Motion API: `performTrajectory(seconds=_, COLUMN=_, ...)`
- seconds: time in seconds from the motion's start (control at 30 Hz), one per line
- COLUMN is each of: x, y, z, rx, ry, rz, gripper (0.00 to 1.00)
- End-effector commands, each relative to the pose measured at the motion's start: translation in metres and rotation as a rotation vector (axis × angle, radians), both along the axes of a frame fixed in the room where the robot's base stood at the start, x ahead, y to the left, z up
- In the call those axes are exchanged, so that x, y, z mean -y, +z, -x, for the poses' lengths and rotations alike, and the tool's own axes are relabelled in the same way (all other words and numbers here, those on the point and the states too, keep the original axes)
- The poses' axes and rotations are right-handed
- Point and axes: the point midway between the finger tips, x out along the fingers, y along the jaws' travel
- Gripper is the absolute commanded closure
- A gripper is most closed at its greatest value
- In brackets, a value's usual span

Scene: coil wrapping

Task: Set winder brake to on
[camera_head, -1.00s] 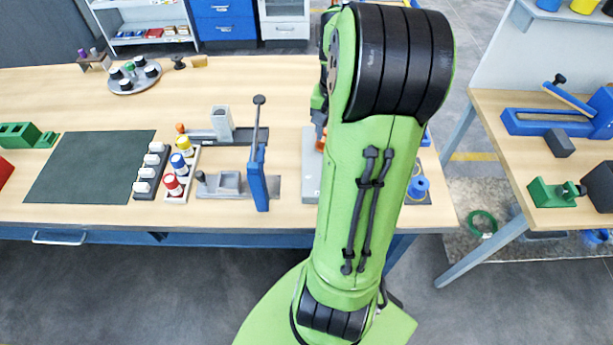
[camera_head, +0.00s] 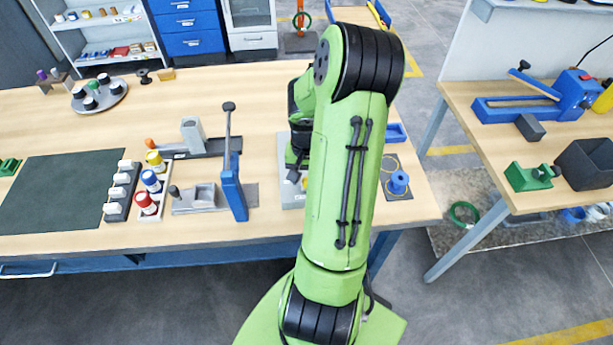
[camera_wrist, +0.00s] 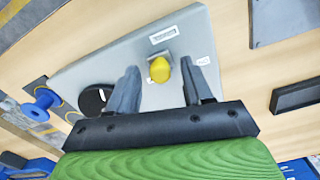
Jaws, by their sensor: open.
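In the wrist view, a yellow knob (camera_wrist: 160,70), which I take to be the winder brake switch, sits on a slanted light grey panel (camera_wrist: 110,62). A small label (camera_wrist: 204,61) that seems to read ON, upside down, is right of the knob. Another label (camera_wrist: 163,35) is above it in the picture. My gripper (camera_wrist: 158,66) is open, with one grey finger on each side of the knob and visible gaps to it. In the head view, the panel (camera_head: 290,197) is mostly hidden behind my green arm.
A black disc (camera_wrist: 93,99) lies on the panel's left part, and a blue spool (camera_wrist: 40,104) stands beyond it. In the head view, a blue lever press (camera_head: 234,188) stands left of the panel. The blue spool (camera_head: 398,182) is right of my arm.

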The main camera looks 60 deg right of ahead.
Motion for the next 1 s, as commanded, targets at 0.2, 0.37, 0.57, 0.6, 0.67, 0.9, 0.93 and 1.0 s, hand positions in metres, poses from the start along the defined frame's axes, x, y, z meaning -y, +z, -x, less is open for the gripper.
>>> performTrajectory(seconds=0.2, x=0.0, y=0.001, z=0.0, rx=0.0, ry=0.0, rz=0.0, gripper=0.59)
performTrajectory(seconds=0.37, x=0.0, y=0.001, z=0.0, rx=0.0, ry=0.0, rz=0.0, gripper=0.83)
performTrajectory(seconds=0.57, x=0.0, y=0.001, z=0.0, rx=0.0, ry=0.0, rz=0.0, gripper=1.0)
performTrajectory(seconds=0.6, x=0.0, y=0.001, z=0.0, rx=0.0, ry=0.0, rz=0.0, gripper=1.0)
performTrajectory(seconds=0.67, x=0.0, y=0.001, z=0.0, rx=0.0, ry=0.0, rz=0.0, gripper=1.0)
performTrajectory(seconds=0.9, x=-0.016, y=0.001, z=-0.019, rx=0.0, ry=0.006, rz=0.001, gripper=1.0)
performTrajectory(seconds=0.93, x=-0.019, y=0.001, z=-0.022, rx=0.0, ry=0.005, rz=0.001, gripper=1.0)
performTrajectory(seconds=1.0, x=-0.023, y=0.001, z=-0.027, rx=0.0, ry=0.003, rz=0.001, gripper=1.0)
